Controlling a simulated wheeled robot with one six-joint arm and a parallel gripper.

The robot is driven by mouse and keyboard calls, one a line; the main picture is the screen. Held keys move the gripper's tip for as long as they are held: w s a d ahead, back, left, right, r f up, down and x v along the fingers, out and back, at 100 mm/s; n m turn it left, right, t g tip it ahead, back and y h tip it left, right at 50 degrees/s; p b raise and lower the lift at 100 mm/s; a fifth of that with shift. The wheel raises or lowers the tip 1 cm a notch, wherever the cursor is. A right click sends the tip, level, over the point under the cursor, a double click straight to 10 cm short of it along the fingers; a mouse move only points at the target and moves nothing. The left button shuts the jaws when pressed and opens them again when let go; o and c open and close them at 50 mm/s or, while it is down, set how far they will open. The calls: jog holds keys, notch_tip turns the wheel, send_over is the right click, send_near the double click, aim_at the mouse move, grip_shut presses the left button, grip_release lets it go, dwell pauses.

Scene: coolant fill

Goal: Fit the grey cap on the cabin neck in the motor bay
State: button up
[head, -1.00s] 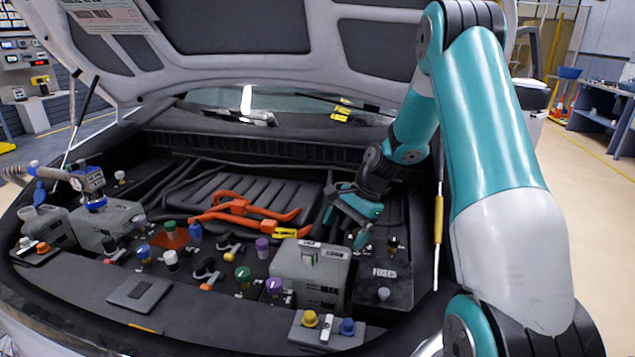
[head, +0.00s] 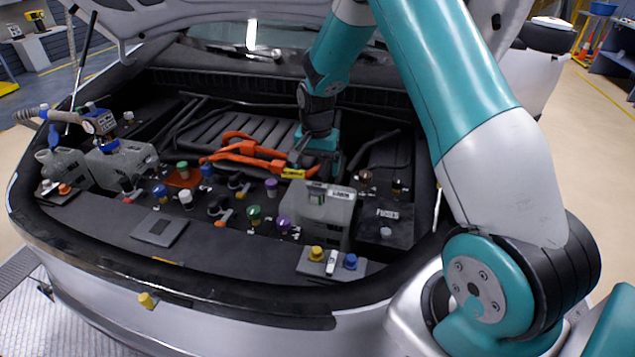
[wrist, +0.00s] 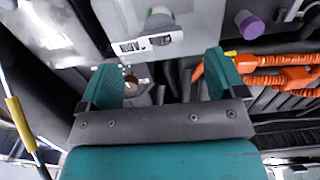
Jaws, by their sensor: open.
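My gripper (head: 316,168) is open and empty, pointing down just behind the grey tank (head: 325,216) at the right of the motor bay. The wrist view shows its two teal fingers (wrist: 162,80) apart, with the tank (wrist: 190,30) beyond them. A pale neck (head: 317,193) stands on the tank top beside a small label; I cannot read it surely as the cabin neck. A small light-grey knob or cap (head: 386,232) sits on the fuse box right of the tank. I cannot tell for sure whether it is the grey cap.
A small plate (head: 345,268) at the front edge bears a yellow cap (head: 316,253), a pale upright piece and a blue cap (head: 350,261). Orange cables (head: 238,150) run left of my gripper. Several coloured caps stand mid-bay. A yellow piece (head: 147,300) is at the bumper.

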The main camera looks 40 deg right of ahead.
aim_at(317, 185)
notch_tip(317, 185, down, 8)
jog(key=shift+r+p, duration=0.2)
jog(key=shift+p, duration=0.5)
jog(key=shift+c, duration=0.4)
jog(key=c, duration=0.9)
jog(key=shift+o, duration=0.6)
jog(key=shift+c, duration=0.2)
jog(key=shift+m, duration=1.6)
